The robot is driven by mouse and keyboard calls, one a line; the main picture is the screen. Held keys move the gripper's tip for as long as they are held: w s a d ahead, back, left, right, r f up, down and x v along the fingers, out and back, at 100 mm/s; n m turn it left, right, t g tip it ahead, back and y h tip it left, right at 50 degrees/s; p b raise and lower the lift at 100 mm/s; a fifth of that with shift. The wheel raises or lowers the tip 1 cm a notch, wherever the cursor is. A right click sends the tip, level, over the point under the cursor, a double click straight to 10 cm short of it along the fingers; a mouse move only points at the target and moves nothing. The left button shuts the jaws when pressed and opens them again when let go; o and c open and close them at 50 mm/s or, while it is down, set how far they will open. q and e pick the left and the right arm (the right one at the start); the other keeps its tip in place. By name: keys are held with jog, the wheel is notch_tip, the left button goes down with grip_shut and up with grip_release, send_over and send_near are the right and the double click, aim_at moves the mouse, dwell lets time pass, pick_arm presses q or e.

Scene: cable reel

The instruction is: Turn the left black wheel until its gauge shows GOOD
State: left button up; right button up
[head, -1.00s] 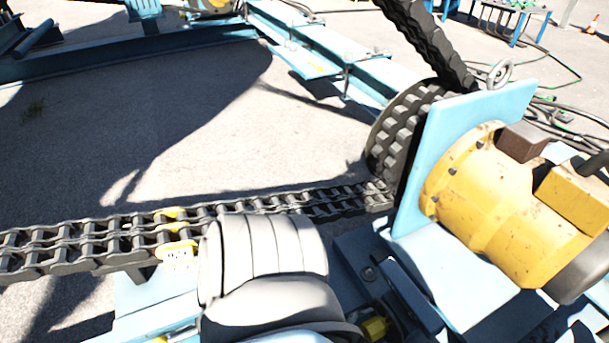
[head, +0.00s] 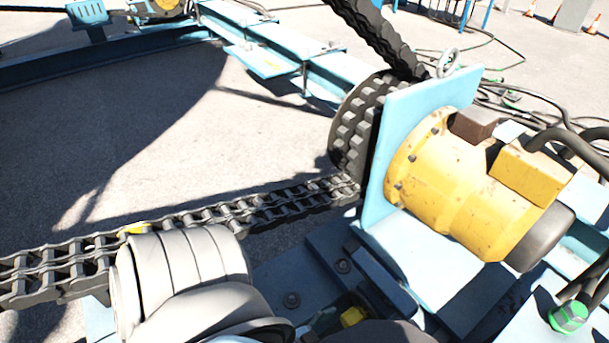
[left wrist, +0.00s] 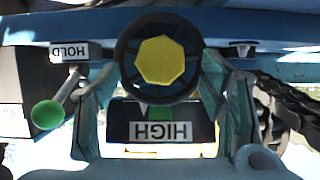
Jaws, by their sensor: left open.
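The black wheel with a yellow hub (left wrist: 161,62) is at the upper middle of the left wrist view. My left gripper (left wrist: 157,68) is open, with one finger at each side of the wheel; whether they touch its rim is unclear. Below the wheel, a gauge label (left wrist: 160,131) appears upside down and reads HIGH, with a small green patch above it. In the head view my left arm comes in at the bottom left, and its fingers are hidden. My right gripper is not in view.
A HOLD label (left wrist: 69,53) and a lever with a green knob (left wrist: 47,115) are left of the wheel in the wrist view. A heavy chain (head: 200,225), a toothed sprocket (head: 358,130) and a yellow motor (head: 450,185) lie beyond my arm. Open pavement is behind the chain.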

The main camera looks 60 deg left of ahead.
pick_arm(q)
jog(key=s+r+g+p, duration=0.2)
jog(key=s+r+p, duration=0.1)
jog(key=s+p, duration=0.4)
jog(key=shift+s+r, duration=0.25)
jog(key=shift+s, duration=0.95)
jog(key=shift+a+f, duration=0.1)
jog(key=shift+f, duration=0.05)
